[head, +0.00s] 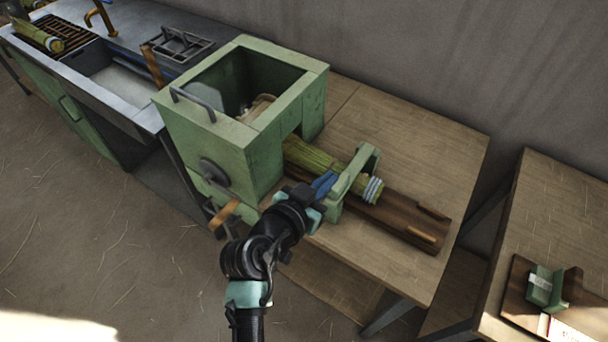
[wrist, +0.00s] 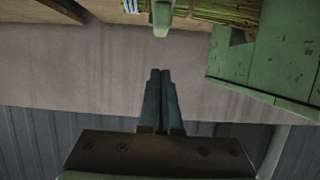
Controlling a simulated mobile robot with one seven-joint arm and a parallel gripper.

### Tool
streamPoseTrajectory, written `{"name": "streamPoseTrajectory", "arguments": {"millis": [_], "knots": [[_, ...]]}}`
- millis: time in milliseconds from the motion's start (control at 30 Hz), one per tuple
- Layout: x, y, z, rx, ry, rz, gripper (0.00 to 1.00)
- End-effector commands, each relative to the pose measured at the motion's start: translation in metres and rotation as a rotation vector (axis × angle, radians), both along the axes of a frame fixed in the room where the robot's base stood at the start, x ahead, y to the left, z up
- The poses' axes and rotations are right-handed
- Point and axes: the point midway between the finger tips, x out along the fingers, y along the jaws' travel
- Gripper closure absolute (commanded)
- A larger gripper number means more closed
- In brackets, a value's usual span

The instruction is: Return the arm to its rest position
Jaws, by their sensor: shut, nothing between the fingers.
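My gripper (head: 323,184) reaches over the wooden table in the head view, in front of the green winding machine (head: 265,150). The broom bundle (head: 318,163) lies in the machine, with a light band near its outer end. In the head view my blue fingers overlap the bundle beside the green upright support; whether they touch it cannot be told there. In the wrist view my gripper (wrist: 160,75) has its fingers together with nothing between them, apart from the bristles (wrist: 225,12) at the top.
A crank with a wooden handle (head: 226,212) sticks out from the machine's front, close to my arm. A sink counter (head: 125,85) stands at the left. A second table (head: 550,220) with a small green fixture (head: 545,287) stands at the right. The near-left floor is open.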

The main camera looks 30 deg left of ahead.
Motion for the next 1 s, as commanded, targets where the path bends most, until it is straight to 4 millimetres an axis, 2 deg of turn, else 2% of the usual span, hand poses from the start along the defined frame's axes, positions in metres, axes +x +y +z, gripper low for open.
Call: {"name": "streamPoseTrajectory", "arguments": {"millis": [133, 333, 500, 767, 867, 967, 1000], "knots": [[-0.031, 0.001, 0.005, 0.000, -0.002, 0.001, 1.00], [-0.059, 0.002, 0.013, 0.001, -0.003, 0.000, 1.00], [-0.069, 0.002, 0.017, 0.000, -0.004, -0.001, 1.00], [-0.070, 0.002, 0.019, 0.000, -0.005, -0.001, 1.00], [-0.058, 0.000, 0.037, 0.020, -0.034, -0.001, 1.00], [-0.034, -0.007, 0.079, 0.058, -0.101, 0.004, 1.00], [-0.023, -0.011, 0.104, 0.076, -0.144, 0.008, 1.00]]}}
